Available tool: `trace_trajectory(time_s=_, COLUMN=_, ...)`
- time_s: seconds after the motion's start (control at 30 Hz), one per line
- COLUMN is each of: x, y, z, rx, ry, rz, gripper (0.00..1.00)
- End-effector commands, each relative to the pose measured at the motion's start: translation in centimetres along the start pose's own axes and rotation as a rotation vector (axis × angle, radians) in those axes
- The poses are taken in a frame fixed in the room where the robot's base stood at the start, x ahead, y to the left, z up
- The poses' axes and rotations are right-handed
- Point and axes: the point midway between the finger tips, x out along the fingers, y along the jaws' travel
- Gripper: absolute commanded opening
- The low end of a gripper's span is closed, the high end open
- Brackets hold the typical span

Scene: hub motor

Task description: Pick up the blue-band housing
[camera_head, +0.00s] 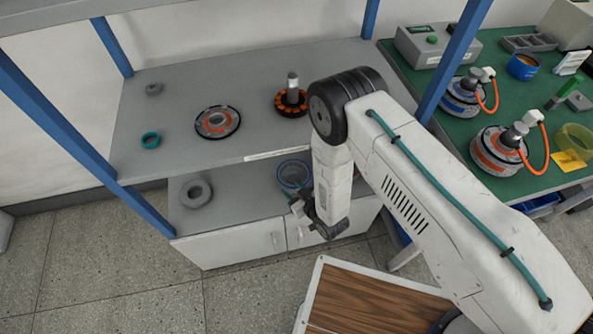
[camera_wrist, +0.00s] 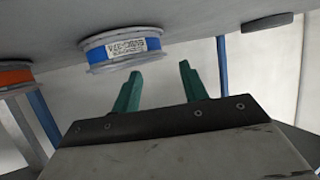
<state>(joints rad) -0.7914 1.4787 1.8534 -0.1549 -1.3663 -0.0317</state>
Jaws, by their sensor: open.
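The blue-band housing (camera_head: 294,174) is on the lower shelf in the head view, partly hidden by my arm. In the wrist view the blue-band housing (camera_wrist: 108,50) is a grey-rimmed drum with a blue band and a white label, at the upper left. My gripper (camera_head: 297,208) is near the lower shelf's front edge, just in front of the housing. In the wrist view the green fingers of my gripper (camera_wrist: 160,70) are apart with nothing between them. The housing is beyond and left of the fingertips, not between them.
A grey ring (camera_head: 195,192) lies left on the lower shelf. An orange-banded part (camera_wrist: 14,76) shows at the wrist view's left edge. The upper shelf (camera_head: 160,107) overhangs and holds several parts. A blue post (camera_head: 140,212) stands left. A green bench (camera_head: 455,135) stands right.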

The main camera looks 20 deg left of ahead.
Motion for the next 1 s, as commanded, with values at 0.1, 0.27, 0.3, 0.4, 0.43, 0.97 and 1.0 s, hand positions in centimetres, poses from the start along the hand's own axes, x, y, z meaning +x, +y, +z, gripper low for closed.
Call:
trace_trajectory(time_s=0.1, x=1.1, y=0.3, z=0.0, rx=0.002, ry=0.002, rz=0.005, gripper=0.44)
trace_trajectory(time_s=0.27, x=2.8, y=0.6, z=0.0, rx=0.004, ry=0.001, rz=0.009, gripper=0.44)
trace_trajectory(time_s=0.3, x=3.3, y=0.5, z=0.0, rx=0.003, ry=0.001, rz=0.009, gripper=0.44)
trace_trajectory(time_s=0.4, x=4.8, y=0.2, z=-0.1, rx=0.003, ry=0.002, rz=0.009, gripper=0.44)
trace_trajectory(time_s=0.43, x=5.3, y=0.1, z=-0.2, rx=0.003, ry=0.002, rz=0.009, gripper=0.44)
trace_trajectory(time_s=0.97, x=7.4, y=-0.1, z=-0.2, rx=0.002, ry=0.000, rz=0.006, gripper=0.16)
trace_trajectory(time_s=1.0, x=7.4, y=-0.1, z=-0.2, rx=0.002, ry=0.000, rz=0.006, gripper=0.05)
